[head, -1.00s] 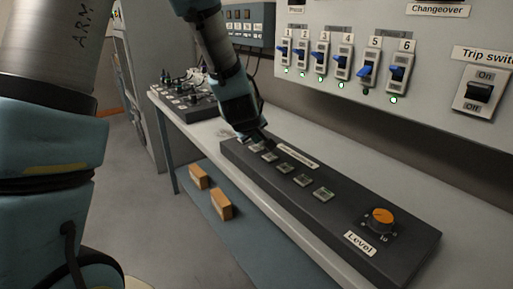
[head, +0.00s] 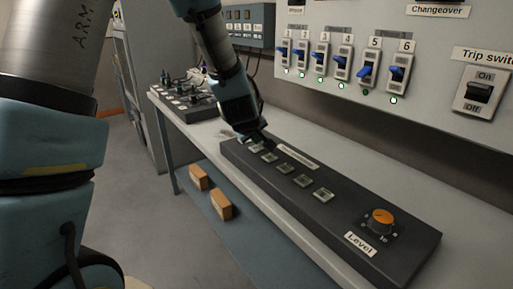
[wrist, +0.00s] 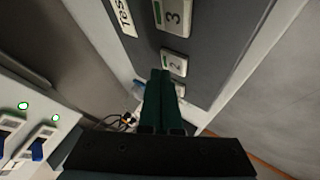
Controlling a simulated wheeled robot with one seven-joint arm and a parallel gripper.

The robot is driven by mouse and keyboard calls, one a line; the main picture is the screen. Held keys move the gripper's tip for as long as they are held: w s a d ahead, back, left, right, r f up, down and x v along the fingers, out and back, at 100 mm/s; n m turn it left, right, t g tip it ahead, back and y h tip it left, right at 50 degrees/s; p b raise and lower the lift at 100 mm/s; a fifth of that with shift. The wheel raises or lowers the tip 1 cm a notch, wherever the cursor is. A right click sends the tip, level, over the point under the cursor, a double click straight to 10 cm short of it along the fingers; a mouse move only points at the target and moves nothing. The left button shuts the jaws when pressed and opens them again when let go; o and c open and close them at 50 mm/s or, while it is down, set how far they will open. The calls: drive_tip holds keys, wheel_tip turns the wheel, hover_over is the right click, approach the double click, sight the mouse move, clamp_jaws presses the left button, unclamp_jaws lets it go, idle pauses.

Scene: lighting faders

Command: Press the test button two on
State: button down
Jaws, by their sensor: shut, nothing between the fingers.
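The test button two (wrist: 174,63) is a pale square marked 2 on the dark console. In the head view it appears to be the second pale button (head: 269,156) from the far end. My gripper (wrist: 161,75) is shut and empty, its fingertips beside button two in the wrist view. In the head view my gripper (head: 267,141) is low over the far end of the console, close to that button. I cannot tell whether the tips touch it. Button three (wrist: 176,18) lies beyond, and button one is mostly hidden behind the fingers.
The dark console (head: 345,220) lies on a grey bench, with an orange Level knob (head: 382,218) at its near end. Behind it is a wall panel with blue numbered switches (head: 343,60) and a Trip switch (head: 479,93). Another control box (head: 190,100) stands farther back.

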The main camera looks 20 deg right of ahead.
sight(256, 149)
drive_tip(key=shift+f, duration=0.1)
idle(0.5)
drive_tip(key=shift+f+b, duration=0.4)
drive_tip(key=shift+b, duration=0.1)
drive_tip(key=shift+r, duration=0.1)
drive_tip(key=shift+r+p, duration=0.4)
drive_tip(key=shift+r, duration=0.1)
wheel_tip(256, 149, up, 6)
drive_tip(key=p, duration=0.5)
idle(0.4)
